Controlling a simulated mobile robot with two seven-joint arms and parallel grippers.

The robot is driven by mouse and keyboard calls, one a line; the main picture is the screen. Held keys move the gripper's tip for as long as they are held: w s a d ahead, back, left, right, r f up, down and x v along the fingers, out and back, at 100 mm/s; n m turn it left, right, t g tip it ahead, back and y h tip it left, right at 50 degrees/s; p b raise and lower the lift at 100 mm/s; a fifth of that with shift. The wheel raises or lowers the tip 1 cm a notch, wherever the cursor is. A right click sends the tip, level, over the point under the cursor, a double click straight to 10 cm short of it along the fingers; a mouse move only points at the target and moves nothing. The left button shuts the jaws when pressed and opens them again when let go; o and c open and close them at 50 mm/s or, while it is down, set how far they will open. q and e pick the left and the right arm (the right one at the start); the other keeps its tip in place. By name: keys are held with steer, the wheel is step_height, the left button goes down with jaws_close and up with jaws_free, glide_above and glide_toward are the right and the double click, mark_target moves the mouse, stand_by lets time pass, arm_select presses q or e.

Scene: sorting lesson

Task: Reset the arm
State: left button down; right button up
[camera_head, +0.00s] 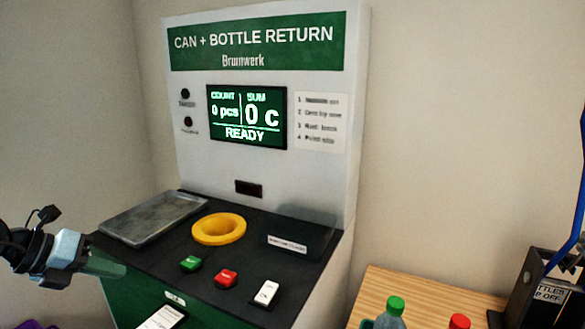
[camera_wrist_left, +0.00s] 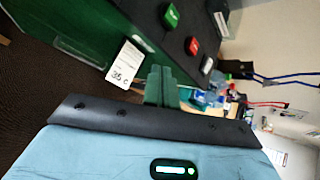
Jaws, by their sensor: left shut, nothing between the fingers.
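My left gripper (camera_head: 118,270) is at the lower left of the head view, beside the front left corner of the return machine (camera_head: 350,120). Its green fingers are shut with nothing between them, and it touches nothing that I can make out. In the left wrist view the closed fingers (camera_wrist_left: 160,82) point toward the machine's green front. A white slip (camera_wrist_left: 125,62) reading "35 c" hangs there; its top also shows in the head view (camera_head: 162,318). My right gripper is not in view.
The machine top has a grey metal tray (camera_head: 150,218), a yellow ring opening (camera_head: 218,229), and green (camera_head: 191,263), red (camera_head: 226,278) and white (camera_head: 266,292) buttons. The screen (camera_head: 246,117) reads READY, 0 pcs, 0 c.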

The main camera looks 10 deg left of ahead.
arm_select(q)
steer(key=s+d+f+n+t+h+p, duration=0.1)
steer(key=s+d+f+n+t+h, duration=0.15)
steer(key=d+f+n, duration=0.55)
steer(key=s+d+f+n+t+h+p, duration=0.1)
steer(key=s+d+f+n+t, duration=0.2)
steer(key=f+n, duration=0.45)
steer(key=s+d+f+n+g+y, duration=0.2)
steer(key=s+d+f+n+y, duration=0.2)
steer(key=s+f+n, duration=0.4)
steer(key=s+d+f+n+g+y+p, duration=0.1)
steer(key=s+d+f+n, duration=0.4)
steer(key=s+f, duration=1)
steer(key=n+g+y, duration=0.1)
steer(key=n+y, duration=0.1)
steer(key=n, duration=0.1)
steer(key=shift+d+f+y, duration=0.15)
steer(key=shift+f+y, duration=0.05)
steer(key=shift+y, duration=0.15)
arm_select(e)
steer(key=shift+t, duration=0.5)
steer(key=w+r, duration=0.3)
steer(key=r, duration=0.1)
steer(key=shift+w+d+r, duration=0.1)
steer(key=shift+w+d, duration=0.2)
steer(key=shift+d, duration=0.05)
